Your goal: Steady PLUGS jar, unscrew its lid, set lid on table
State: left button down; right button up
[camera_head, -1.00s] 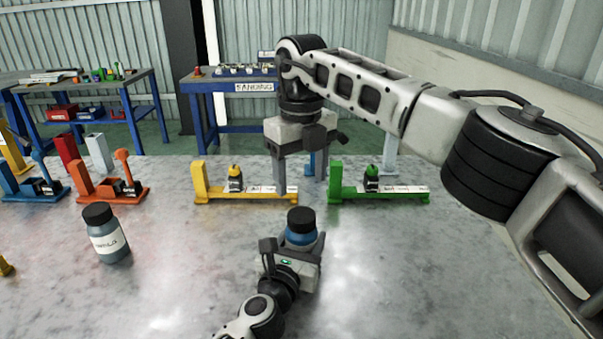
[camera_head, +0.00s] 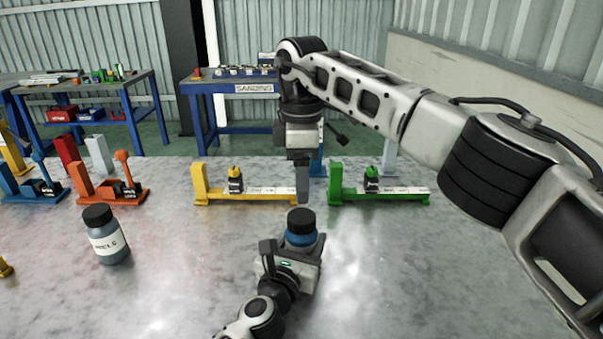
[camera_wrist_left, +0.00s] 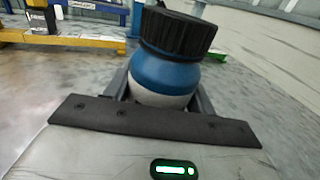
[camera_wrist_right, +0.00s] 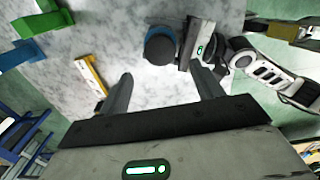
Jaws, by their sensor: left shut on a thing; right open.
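A blue jar (camera_head: 300,238) with a black ribbed lid (camera_head: 301,216) stands upright at the table's middle; its label is not readable here. My left gripper (camera_head: 300,248) is shut around its body, with a finger on either side in the left wrist view (camera_wrist_left: 163,97). The lid is on the jar. My right gripper (camera_head: 303,198) is open and empty, pointing down above and just behind the jar, apart from the lid. In the right wrist view, the lid (camera_wrist_right: 160,48) shows beyond the gap between the open fingers.
A second dark jar (camera_head: 107,238) with a black lid and white label stands at the left. Yellow (camera_head: 245,195), green (camera_head: 378,195) and orange (camera_head: 110,190) fixtures line the table's back. The metal table (camera_head: 430,270) is clear at the front right and between the jars.

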aim_at(301, 216)
jog(key=shift+f, duration=4)
